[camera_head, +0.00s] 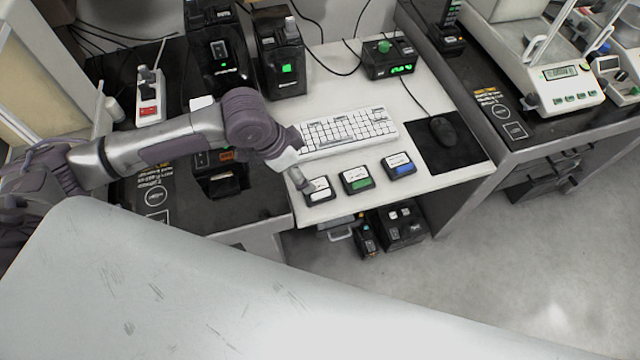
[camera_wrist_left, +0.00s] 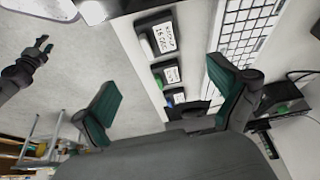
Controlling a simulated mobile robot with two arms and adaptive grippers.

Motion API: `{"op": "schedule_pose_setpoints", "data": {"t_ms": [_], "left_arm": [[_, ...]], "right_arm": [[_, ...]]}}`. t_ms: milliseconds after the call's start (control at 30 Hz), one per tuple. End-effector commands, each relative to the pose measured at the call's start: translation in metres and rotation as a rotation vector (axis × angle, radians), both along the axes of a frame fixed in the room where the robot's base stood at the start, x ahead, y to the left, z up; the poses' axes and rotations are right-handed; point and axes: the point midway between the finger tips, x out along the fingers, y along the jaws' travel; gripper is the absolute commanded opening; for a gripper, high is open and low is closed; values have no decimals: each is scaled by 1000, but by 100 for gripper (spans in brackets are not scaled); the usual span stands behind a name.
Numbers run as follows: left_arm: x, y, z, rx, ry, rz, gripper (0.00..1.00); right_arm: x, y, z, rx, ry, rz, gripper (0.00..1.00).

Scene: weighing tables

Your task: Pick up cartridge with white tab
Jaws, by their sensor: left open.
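Three black cartridges lie in a row near the front edge of the white table (camera_head: 440,188). The cartridge with a white tab (camera_head: 317,190) is the leftmost, beside one with a green tab (camera_head: 356,181) and one with a blue tab (camera_head: 399,166). My left gripper (camera_head: 299,178) is above the left end of the row, close to the white-tab cartridge, partly hidden by my wrist. In the left wrist view the gripper (camera_wrist_left: 162,74) is open and empty. The row shows between its fingers, with the nearest cartridge (camera_wrist_left: 157,36) above them.
A white keyboard (camera_head: 348,131) lies just behind the cartridges, and a mouse (camera_head: 442,131) on a black pad to the right. Black devices (camera_head: 280,68) stand at the back. A scale (camera_head: 560,85) is on the right table. Open floor lies in front.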

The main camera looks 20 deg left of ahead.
Motion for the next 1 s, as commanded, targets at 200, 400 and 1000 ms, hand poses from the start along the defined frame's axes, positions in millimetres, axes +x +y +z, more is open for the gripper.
{"op": "schedule_pose_setpoints", "data": {"t_ms": [200,400,1000], "left_arm": [[10,-14,-41,-1,3,1,97],[14,-19,-59,0,0,-1,97],[27,-31,-109,0,-1,-2,97]], "right_arm": [[-14,7,-1,8,20,-2,40],[-12,7,-1,8,17,-2,40],[-5,0,4,0,7,-2,40]]}}
